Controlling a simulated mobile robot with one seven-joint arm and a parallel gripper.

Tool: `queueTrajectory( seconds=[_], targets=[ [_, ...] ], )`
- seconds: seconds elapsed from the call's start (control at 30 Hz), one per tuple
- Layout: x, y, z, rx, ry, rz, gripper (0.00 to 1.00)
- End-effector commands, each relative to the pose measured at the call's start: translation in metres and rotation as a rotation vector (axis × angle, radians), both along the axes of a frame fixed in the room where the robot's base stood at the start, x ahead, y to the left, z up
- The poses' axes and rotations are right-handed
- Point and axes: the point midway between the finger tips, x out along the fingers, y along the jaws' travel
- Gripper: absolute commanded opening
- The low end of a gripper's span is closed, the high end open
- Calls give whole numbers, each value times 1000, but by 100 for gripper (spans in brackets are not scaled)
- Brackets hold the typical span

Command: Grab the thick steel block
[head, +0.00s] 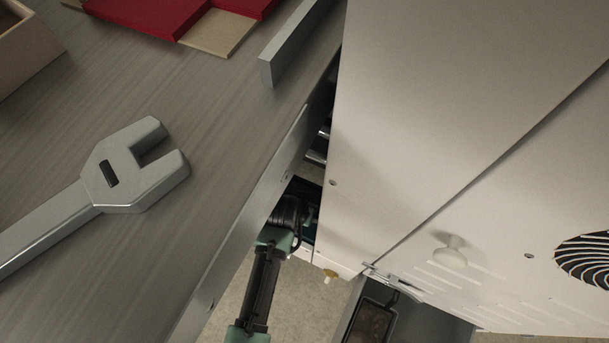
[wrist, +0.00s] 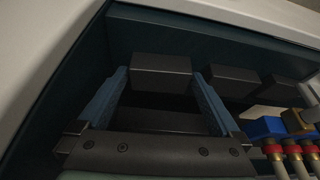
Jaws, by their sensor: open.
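In the wrist view, a dark grey block (wrist: 160,68), likely the thick steel block, stands between the tips of my gripper (wrist: 160,75). The two blue fingers are spread, one on each side of the block. Whether they touch it I cannot tell. A second dark block (wrist: 234,82) and a third dark block (wrist: 291,92) stand in a row to the right. A darker shape lies between the fingers nearer the palm. In the head view my gripper is hidden inside the machine opening.
The opening has a dark teal frame (wrist: 200,35) close above the blocks. Blue and red fittings with brass parts (wrist: 280,128) stand right of my gripper. The head view shows a grey table (head: 200,90) with a large wrench (head: 125,175), beside the pale machine housing (head: 430,110).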

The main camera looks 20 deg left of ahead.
Motion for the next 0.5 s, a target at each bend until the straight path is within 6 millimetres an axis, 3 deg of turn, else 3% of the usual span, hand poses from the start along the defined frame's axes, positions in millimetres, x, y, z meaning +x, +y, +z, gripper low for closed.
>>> queueTrajectory(
  seconds=[0.17,0.5],
  targets=[
    [0,0,1,0,0,0,98],
    [0,0,1,0,0,0,37]
  ],
)
